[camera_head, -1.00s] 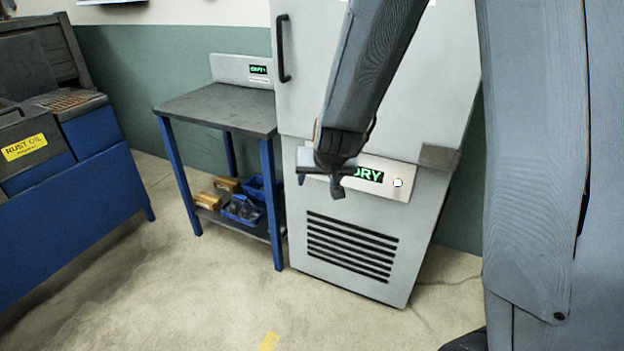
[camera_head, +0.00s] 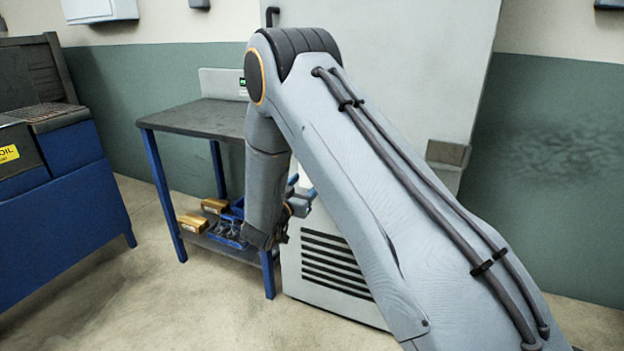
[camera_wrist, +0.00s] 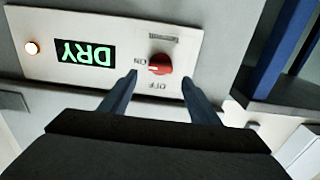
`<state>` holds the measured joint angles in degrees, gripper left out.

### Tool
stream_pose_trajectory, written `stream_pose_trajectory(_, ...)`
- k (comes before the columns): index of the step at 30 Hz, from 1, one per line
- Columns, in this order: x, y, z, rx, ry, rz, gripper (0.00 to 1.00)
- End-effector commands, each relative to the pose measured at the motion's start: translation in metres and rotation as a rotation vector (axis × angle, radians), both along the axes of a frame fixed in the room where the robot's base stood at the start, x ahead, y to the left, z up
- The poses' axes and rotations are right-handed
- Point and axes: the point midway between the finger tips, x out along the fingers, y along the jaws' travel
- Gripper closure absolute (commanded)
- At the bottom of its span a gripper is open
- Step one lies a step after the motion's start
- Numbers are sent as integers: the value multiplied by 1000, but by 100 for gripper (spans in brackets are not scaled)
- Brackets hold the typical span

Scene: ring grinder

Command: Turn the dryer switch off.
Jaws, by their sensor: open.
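The dryer (camera_head: 335,262) is a tall grey cabinet, largely hidden behind my arm in the head view. Its switch is a red knob (camera_wrist: 161,64) on a pale panel (camera_wrist: 105,22), which appears upside down in the wrist view. The knob's white mark points left, toward the ON label (camera_wrist: 139,62); the OFF label (camera_wrist: 158,86) lies just below it in the picture. The green DRY display (camera_wrist: 86,52) and the round lamp (camera_wrist: 32,47) are lit. My gripper (camera_wrist: 159,77) is open, its fingers on either side of the knob; contact cannot be told.
A blue-legged table (camera_head: 205,118) stands left of the dryer, with blue bins (camera_head: 230,228) and yellow-brown boxes (camera_head: 193,222) on its lower shelf. A blue machine (camera_head: 70,190) stands at far left. The floor (camera_head: 150,290) between is clear.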

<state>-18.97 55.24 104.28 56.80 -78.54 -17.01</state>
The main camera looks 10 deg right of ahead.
Motion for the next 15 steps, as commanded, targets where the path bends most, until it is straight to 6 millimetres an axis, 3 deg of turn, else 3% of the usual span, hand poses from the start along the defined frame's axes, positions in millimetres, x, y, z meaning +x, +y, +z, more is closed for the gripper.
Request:
stream_pose_trajectory(6,27,-20,0,1,0,-1,44)
stream_pose_trajectory(15,39,-29,-1,1,2,2,44)
